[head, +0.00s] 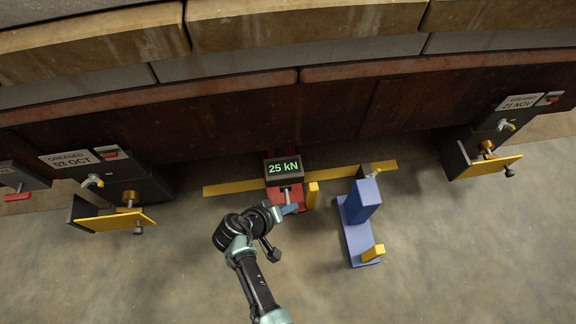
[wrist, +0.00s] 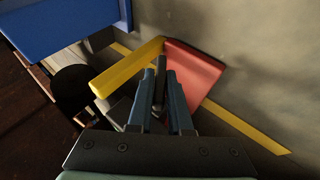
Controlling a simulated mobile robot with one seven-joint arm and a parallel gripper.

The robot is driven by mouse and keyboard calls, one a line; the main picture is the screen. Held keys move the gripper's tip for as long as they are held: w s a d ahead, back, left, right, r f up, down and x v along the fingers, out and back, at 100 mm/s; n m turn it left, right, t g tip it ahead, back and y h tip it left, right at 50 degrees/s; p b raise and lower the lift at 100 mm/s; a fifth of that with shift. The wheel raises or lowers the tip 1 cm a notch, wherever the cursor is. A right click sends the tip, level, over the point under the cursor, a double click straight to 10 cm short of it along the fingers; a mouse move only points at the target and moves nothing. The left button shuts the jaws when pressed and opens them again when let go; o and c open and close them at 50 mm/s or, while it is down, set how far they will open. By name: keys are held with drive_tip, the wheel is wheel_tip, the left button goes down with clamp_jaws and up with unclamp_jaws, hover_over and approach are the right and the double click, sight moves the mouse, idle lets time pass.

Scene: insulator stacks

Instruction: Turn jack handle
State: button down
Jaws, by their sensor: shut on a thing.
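The jack stands under the dark curved structure, with a red base (head: 273,194) and a dark display box (head: 284,168) reading "25 kN". A grey handle rod (head: 287,196) sticks out below the display. My gripper (head: 291,209) is at the rod's near end. In the wrist view my gripper's two blue-grey fingers (wrist: 163,90) are closed around the dark end of the handle (wrist: 159,88). The red base (wrist: 197,75) lies just beyond the fingers. The rest of the handle and the jack body are partly hidden by the fingers and the yellow bar.
A blue stand (head: 361,207) is further right. Yellow floor tape (head: 232,187) runs beneath. Boxes with yellow plates (head: 115,219) flank both sides.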

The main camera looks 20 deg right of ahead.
drive_tip(key=shift+f+n+h+b, duration=0.25)
drive_tip(key=shift+n+h+b, duration=0.05)
drive_tip(key=shift+h+b, duration=0.7)
drive_tip(key=shift+g+h+b, duration=0.3)
drive_tip(key=shift+h+b, duration=0.2)
drive_tip(key=shift+b, duration=0.1)
drive_tip(key=shift+r, duration=0.15)
drive_tip(key=c, duration=0.9)
unclamp_jaws()
drive_tip(key=shift+a+r, duration=0.1)
